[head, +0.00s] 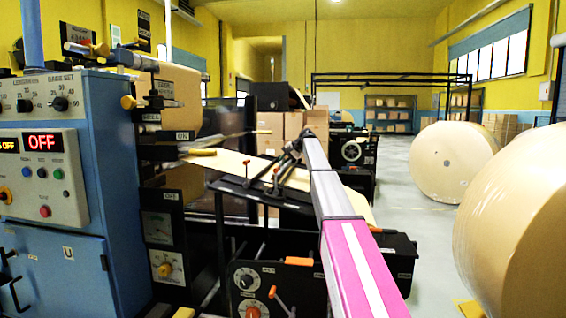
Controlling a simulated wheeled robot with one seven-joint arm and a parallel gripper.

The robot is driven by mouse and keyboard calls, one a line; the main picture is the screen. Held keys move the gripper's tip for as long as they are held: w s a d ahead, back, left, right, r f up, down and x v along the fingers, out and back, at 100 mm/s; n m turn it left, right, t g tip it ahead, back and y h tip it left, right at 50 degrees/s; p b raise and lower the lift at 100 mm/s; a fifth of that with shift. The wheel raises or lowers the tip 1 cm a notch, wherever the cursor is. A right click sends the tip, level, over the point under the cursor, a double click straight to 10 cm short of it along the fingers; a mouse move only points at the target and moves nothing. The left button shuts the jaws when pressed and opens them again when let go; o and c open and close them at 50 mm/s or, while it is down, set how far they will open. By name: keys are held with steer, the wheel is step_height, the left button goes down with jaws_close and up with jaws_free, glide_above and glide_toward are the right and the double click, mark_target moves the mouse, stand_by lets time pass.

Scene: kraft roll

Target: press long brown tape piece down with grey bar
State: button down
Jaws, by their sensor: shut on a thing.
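My arm reaches from the bottom right over the bag machine. My gripper (290,153) is small and dark at its far end, above a sloping black frame. It is shut on a thin dark-grey piece, apparently the grey bar, whose shape is hard to make out at this distance. A band of brown kraft paper (228,162) runs across the machine just left of the gripper. I cannot pick out the long brown tape piece from this paper. Whether the bar touches the paper cannot be told. My arm hides part of the frame and paper behind it.
A blue control cabinet (120,150) with an OFF display (41,142) stands at the left. Black machine panels with knobs (246,280) and orange handles are below my arm. Large paper rolls (450,162) stand at the right. Grey floor (398,205) is clear between machine and rolls.

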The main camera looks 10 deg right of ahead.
steer(key=shift+a+f, duration=0.1)
steer(key=shift+f, duration=0.6)
stand_by(1.0)
steer(key=shift+r, duration=0.1)
step_height(320, 180, up, 9)
steer(key=d, duration=0.1)
steer(key=shift+s+d, duration=0.25)
steer(key=shift+d, duration=0.15)
stand_by(0.6)
